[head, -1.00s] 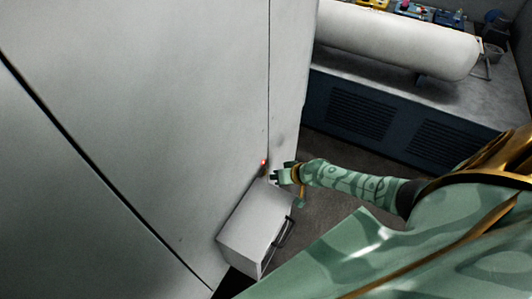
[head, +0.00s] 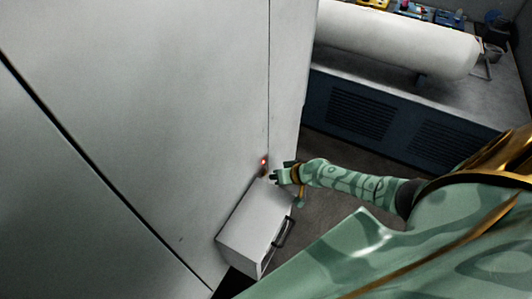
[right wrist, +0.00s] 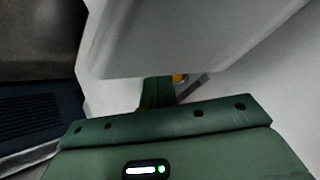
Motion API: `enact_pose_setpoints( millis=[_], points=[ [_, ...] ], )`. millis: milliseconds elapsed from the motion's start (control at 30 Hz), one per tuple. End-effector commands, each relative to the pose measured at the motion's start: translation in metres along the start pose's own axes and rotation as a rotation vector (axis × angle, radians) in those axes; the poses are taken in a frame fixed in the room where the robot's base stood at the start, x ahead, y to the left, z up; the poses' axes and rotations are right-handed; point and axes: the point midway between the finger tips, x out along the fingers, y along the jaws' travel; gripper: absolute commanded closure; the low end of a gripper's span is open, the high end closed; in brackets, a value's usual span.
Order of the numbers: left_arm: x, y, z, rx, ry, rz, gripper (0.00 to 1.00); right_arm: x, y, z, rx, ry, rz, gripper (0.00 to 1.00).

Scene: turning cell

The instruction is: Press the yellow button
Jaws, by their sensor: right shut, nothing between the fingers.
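My right gripper (head: 274,177) is shut and empty, held close to the pale cabinet wall just above a box-shaped housing with a handle. Its fingers (right wrist: 157,92) also show in the right wrist view, pointing away from the camera. A small yellow thing (right wrist: 178,78), likely the yellow button, shows just beside the fingertips, partly hidden by them and by a pale panel edge. I cannot tell whether the fingers touch it. In the head view the button is too small to make out clearly. My left gripper is not in view.
A small red light (head: 264,162) glows on the cabinet wall (head: 170,110) just above the fingertips. The grey housing (head: 250,235) with a dark handle (head: 284,232) juts out below. A white cylinder (head: 400,42) lies on a blue-fronted bench (head: 370,110) at the upper right.

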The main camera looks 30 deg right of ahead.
Motion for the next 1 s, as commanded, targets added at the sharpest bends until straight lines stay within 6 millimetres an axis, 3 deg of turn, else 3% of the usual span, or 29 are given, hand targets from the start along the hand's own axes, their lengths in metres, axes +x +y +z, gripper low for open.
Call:
enact_pose_setpoints(
  millis=[1000],
  points=[
    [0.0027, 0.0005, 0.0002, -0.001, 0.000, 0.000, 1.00, 0.0085, -0.0064, -0.0062, 0.000, 0.000, 0.000, 1.00]
  ],
)
